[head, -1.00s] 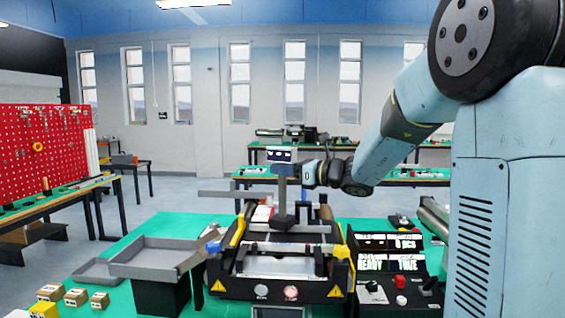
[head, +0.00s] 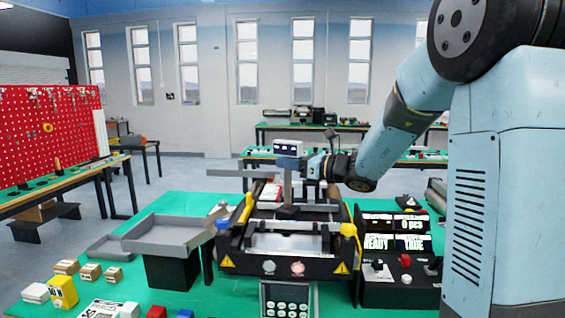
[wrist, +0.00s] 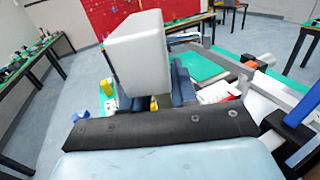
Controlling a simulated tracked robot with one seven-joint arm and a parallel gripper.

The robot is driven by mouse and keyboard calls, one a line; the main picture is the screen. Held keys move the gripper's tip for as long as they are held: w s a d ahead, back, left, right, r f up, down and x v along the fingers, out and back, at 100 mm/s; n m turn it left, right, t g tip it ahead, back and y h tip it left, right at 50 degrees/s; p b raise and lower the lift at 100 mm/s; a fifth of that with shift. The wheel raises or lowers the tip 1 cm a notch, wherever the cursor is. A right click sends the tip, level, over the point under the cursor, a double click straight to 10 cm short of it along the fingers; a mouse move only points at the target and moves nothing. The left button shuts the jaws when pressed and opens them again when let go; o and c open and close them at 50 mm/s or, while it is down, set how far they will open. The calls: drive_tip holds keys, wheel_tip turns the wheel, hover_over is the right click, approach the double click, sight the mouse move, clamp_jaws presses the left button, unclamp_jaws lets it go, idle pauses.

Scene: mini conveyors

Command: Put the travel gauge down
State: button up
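The travel gauge (head: 288,185) is a grey upright piece with a small display box (head: 288,148) on top and a flat bar sticking out to the left. It stands upright over the middle of the mini conveyor (head: 262,258); I cannot tell whether its dark foot touches the conveyor. My gripper (head: 309,167) meets the gauge from the right, below the display box, and appears shut on it. In the wrist view the pale display box (wrist: 140,55) fills the upper middle, between and above my dark fingers (wrist: 155,95). The fingertips are partly hidden.
A grey tray (head: 165,236) on a black stand is left of the conveyor. A control box (head: 400,270) with a readout and knobs stands to the right. Small boxes (head: 90,271) lie front left on the green table. A keypad (head: 288,300) is in front.

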drive_tip(key=o, duration=0.4)
drive_tip(key=shift+c, duration=0.2)
drive_tip(key=shift+r, duration=0.1)
